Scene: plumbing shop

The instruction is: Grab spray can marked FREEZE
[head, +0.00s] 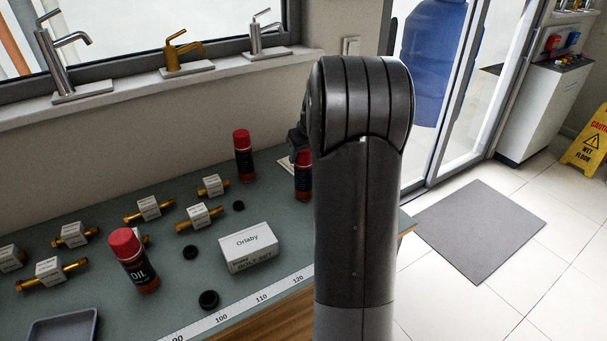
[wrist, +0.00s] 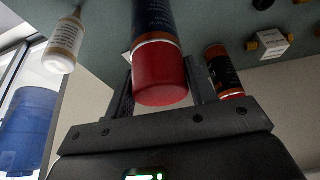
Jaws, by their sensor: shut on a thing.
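A spray can with a red cap and dark body (wrist: 158,75) sits between the two fingers of my gripper (wrist: 160,88) in the wrist view. My gripper is shut on this can. In the head view a red-capped can (head: 303,180) shows beside my arm, partly hidden by it, under a dark part of my gripper (head: 296,140). I cannot read a FREEZE marking on it. Another red-capped can (head: 243,157) stands to its left, its marking unreadable. A can marked OIL (head: 140,262) stands nearer the front.
The green-grey bench top (head: 175,310) holds a white box (head: 248,247), several brass fittings with tags, black rings and a grey tray (head: 62,328). A white bottle (wrist: 64,45) stands beside the held can in the wrist view. A window sill with taps (head: 130,95) is behind.

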